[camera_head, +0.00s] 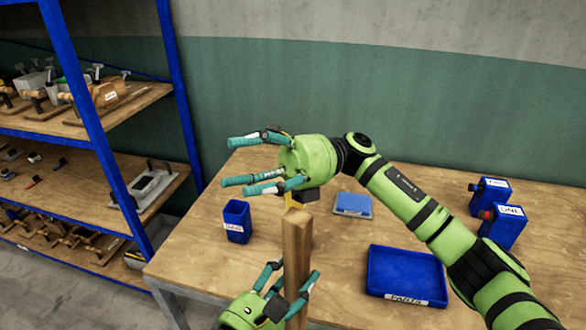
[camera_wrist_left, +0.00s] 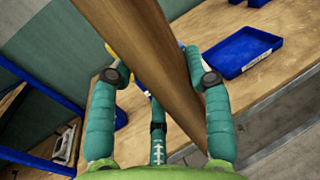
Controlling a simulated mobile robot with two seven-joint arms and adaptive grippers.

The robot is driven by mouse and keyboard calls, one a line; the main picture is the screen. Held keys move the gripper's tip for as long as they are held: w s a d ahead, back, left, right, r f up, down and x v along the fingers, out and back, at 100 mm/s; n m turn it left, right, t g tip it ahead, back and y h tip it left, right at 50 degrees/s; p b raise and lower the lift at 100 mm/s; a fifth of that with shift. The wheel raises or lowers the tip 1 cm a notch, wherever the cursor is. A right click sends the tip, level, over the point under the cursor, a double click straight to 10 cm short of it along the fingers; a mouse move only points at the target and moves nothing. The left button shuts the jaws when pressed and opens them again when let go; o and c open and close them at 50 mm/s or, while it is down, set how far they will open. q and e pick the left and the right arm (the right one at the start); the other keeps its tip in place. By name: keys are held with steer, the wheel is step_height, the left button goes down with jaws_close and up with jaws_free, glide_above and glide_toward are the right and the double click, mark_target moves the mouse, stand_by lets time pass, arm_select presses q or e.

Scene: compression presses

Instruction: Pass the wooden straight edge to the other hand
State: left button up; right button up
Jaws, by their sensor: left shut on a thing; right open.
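The wooden straight edge (camera_head: 297,245) is a long brown bar standing upright at the front of the table in the head view. My left gripper (camera_head: 290,283) is shut around its lower part. In the left wrist view the straight edge (camera_wrist_left: 150,50) runs diagonally between the teal fingers of my left gripper (camera_wrist_left: 160,80). My right gripper (camera_head: 238,165) is open and empty, its fingers pointing left. In the head view it appears just above the bar's top end. I cannot tell how far apart in depth they are. The bar's lower end is out of view.
On the wooden table (camera_head: 345,255) stand a blue cup (camera_head: 236,220), a small grey-blue block (camera_head: 353,205), a blue parts tray (camera_head: 405,275) and two blue containers (camera_head: 500,223). A blue-framed shelf (camera_head: 95,125) with tools stands at left.

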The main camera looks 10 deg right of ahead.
steer(key=s+a+r+n+g+h, duration=0.1)
steer(key=s+a+r+n+h, duration=0.4)
steer(key=s+a+n+h, duration=0.4)
steer(key=n+t+h, duration=0.6)
steer(key=t+h, duration=0.3)
steer(key=t, duration=0.1)
glide_toward(294, 240)
steer(key=shift+w+a+r, duration=0.2)
steer(key=shift+w+a, duration=0.1)
steer(key=shift+w, duration=0.1)
steer(key=shift+d+f, duration=0.15)
steer(key=shift+d, duration=0.05)
steer(key=shift+w+f, duration=0.1)
steer(key=shift+f, duration=0.3)
step_height(294, 240, down, 11)
steer(key=shift+r, duration=0.1)
